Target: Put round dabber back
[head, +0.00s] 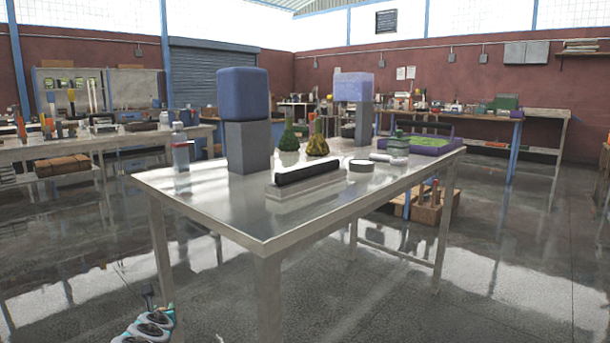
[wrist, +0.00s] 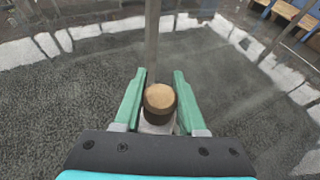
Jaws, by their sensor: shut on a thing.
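The round dabber (wrist: 160,96) shows in the wrist view as a round, light wooden end on a dark body. It is between the two green fingers of my gripper (wrist: 160,73), which is shut on it. Its lower part is partly hidden by the gripper body. In the head view my arm is at the lower left, in front of and below the metal table (head: 225,215); the dabber cannot be made out there. In the wrist view, bare floor and a table leg (wrist: 152,35) lie beyond the fingers.
The table holds two blue-topped grey blocks (head: 247,148) (head: 355,125), a bottle (head: 180,150), green (head: 289,138) and yellowish (head: 318,140) flask-shaped things, a black bar (head: 308,172), a white round piece (head: 361,165) and a purple tray (head: 450,146). Its near left corner is clear.

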